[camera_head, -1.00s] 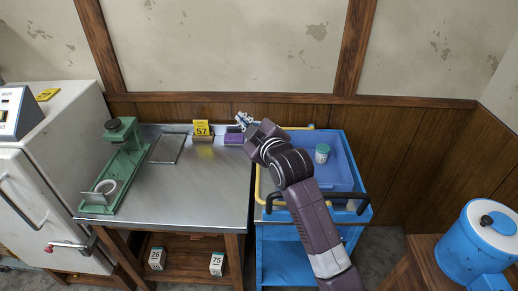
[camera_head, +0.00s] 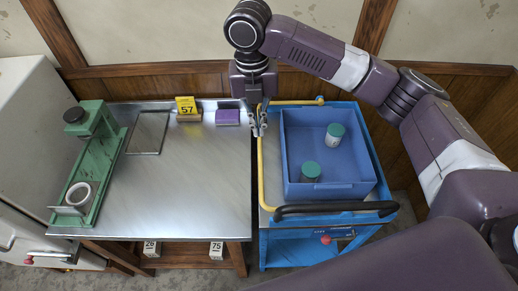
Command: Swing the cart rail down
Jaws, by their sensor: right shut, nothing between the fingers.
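The blue cart (camera_head: 385,195) stands at the right end of the steel table. Its yellow rail (camera_head: 262,172) runs along the cart's left side, beside the table edge, with a yellow stretch also across the back. My right gripper (camera_head: 259,130) points down at the far part of the left stretch, its fingers shut and empty, close by the rail. I cannot tell whether they touch it. The gripper hides part of the rail's back left corner. My left gripper is out of view.
A blue bin (camera_head: 335,188) on the cart holds two green-capped jars. A black handle (camera_head: 335,208) crosses the cart's front. The table's middle is clear.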

